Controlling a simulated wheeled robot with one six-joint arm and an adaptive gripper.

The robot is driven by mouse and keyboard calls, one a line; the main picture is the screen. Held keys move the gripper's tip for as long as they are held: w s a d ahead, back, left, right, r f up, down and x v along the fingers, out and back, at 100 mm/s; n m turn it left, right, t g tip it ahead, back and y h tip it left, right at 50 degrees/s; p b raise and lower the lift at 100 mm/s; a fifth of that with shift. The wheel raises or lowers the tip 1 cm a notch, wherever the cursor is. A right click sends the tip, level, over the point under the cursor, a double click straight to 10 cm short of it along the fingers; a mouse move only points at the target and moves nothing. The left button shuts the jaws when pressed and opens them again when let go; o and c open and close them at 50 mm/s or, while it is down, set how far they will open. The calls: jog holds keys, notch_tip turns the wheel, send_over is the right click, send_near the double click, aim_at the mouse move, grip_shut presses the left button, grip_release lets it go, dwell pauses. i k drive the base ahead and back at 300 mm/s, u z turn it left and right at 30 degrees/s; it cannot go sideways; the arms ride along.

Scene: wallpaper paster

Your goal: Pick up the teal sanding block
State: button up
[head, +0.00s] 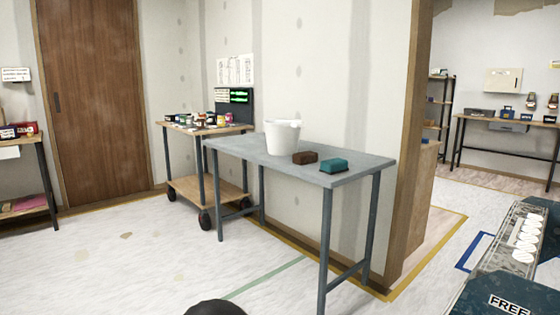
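The teal sanding block (334,166) lies on the grey metal table (240,149), near its front right corner. A brown block (305,158) of similar size lies just to its left, with a small gap between them. My gripper does not show in the head view. Nothing covers the teal block.
A white bucket (282,138) stands on the table left of the blocks. A wheeled wooden cart (188,185) with small items stands behind the table's left end. A wooden wall end (411,150) rises close behind the table's right end. The floor in front is open.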

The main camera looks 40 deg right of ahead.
aim_at(334, 166)
jog(key=z, duration=0.1)
jog(key=i, duration=1.55)
jog(key=z, duration=1.45)
jog(key=i, duration=1.05)
jog(key=z, duration=1.05)
